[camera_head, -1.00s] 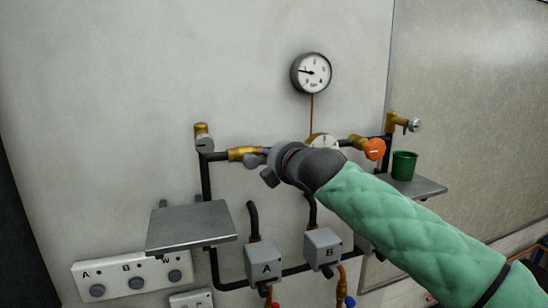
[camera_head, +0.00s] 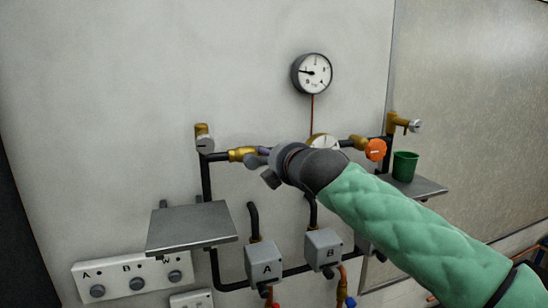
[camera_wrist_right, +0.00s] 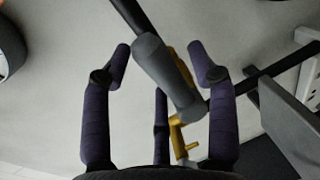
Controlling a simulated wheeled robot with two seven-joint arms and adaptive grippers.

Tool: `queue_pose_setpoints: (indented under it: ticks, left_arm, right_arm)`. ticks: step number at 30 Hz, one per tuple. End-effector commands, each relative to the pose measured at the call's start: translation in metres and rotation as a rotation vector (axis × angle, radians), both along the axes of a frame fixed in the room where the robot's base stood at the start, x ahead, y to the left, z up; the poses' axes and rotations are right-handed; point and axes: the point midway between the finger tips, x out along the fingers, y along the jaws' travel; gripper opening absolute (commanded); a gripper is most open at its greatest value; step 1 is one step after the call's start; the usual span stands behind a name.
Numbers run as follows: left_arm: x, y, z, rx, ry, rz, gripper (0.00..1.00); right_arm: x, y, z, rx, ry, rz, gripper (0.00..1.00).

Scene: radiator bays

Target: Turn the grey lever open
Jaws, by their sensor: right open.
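The grey lever (camera_wrist_right: 165,72) is a thick grey handle that crosses the middle of the right wrist view, beside brass parts and a dark pipe. My right gripper (camera_wrist_right: 161,65) has its purple fingers apart, on either side of the lever, with a third finger behind. No clear grip on the lever shows. In the head view my right gripper (camera_head: 268,165) is at the brass valve (camera_head: 240,154) on the upper pipe. It and my wrist hide much of the lever there. My left gripper is not in view.
A gauge (camera_head: 312,73) hangs above. An orange knob (camera_head: 375,149) and a green cup (camera_head: 404,165) on a shelf (camera_head: 425,188) are to the right. A metal shelf (camera_head: 190,226) juts out at lower left.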

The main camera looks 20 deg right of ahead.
Motion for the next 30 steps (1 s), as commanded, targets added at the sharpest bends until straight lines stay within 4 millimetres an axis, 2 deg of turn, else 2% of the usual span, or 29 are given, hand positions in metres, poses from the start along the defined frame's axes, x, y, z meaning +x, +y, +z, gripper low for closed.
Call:
queue_pose_setpoints:
  ticks: [5,12,18,23,30]
  left_arm:
    - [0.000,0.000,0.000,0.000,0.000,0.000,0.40]
    - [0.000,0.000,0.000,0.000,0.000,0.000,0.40]
    - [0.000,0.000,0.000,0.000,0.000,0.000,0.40]
    - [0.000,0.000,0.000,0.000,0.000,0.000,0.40]
    - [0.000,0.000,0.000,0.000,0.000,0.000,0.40]
  right_arm:
    - [-0.027,-0.001,0.007,0.002,-0.004,0.002,0.59]
    - [-0.074,-0.002,0.016,0.001,-0.004,0.003,0.59]
    - [-0.101,-0.002,0.021,-0.002,-0.002,0.002,0.59]
    - [-0.111,-0.003,0.022,-0.002,-0.001,0.000,0.59]
    - [-0.112,-0.003,0.022,-0.002,0.000,0.000,0.59]
